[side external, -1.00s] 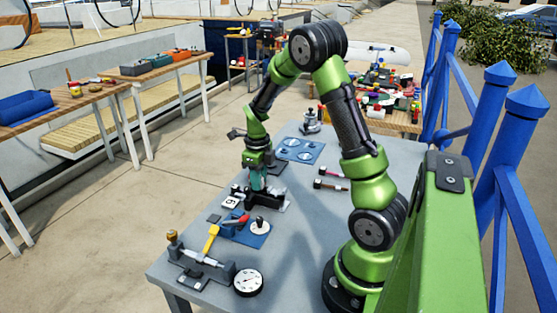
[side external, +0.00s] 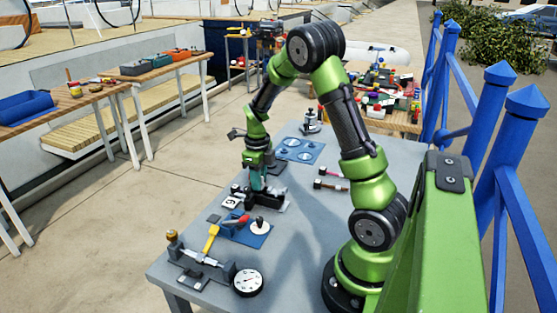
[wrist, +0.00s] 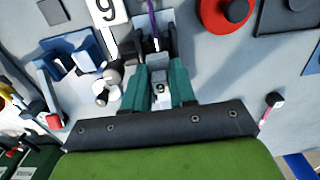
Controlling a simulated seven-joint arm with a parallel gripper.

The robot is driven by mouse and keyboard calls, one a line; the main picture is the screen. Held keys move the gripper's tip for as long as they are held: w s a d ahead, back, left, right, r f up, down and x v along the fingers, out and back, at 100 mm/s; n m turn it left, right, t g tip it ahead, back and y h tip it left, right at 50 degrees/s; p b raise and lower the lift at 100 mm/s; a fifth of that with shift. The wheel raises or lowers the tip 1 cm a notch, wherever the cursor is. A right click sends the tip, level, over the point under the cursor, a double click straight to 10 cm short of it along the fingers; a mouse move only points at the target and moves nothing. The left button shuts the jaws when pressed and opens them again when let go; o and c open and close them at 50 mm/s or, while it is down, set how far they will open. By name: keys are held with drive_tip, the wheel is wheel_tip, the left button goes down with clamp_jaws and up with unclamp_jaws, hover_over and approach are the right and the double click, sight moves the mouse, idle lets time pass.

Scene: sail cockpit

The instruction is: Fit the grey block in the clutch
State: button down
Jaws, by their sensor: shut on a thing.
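My gripper (wrist: 160,74) has its teal fingers closed on a small grey block (wrist: 161,98), mostly hidden between them in the wrist view. In the side view my gripper (side external: 257,182) points down, low over the table at the dark clutch (side external: 270,201). In the wrist view, the clutch's dark parts (wrist: 154,45) show just beyond the fingertips, with a purple strip running up between them. I cannot tell whether the block sits inside the clutch or just above it.
A white card marked 9 (side external: 231,202) lies left of the clutch. A blue base with a red handle (side external: 237,219), a yellow-handled tool (side external: 211,238) and a round gauge (side external: 248,282) are nearer the front. A blue plate with rings (side external: 299,150) lies behind.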

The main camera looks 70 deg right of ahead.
drive_tip(key=shift+f, duration=0.35)
idle(0.6)
drive_tip(key=shift+r, duration=0.35)
drive_tip(key=shift+f, duration=0.65)
idle(0.9)
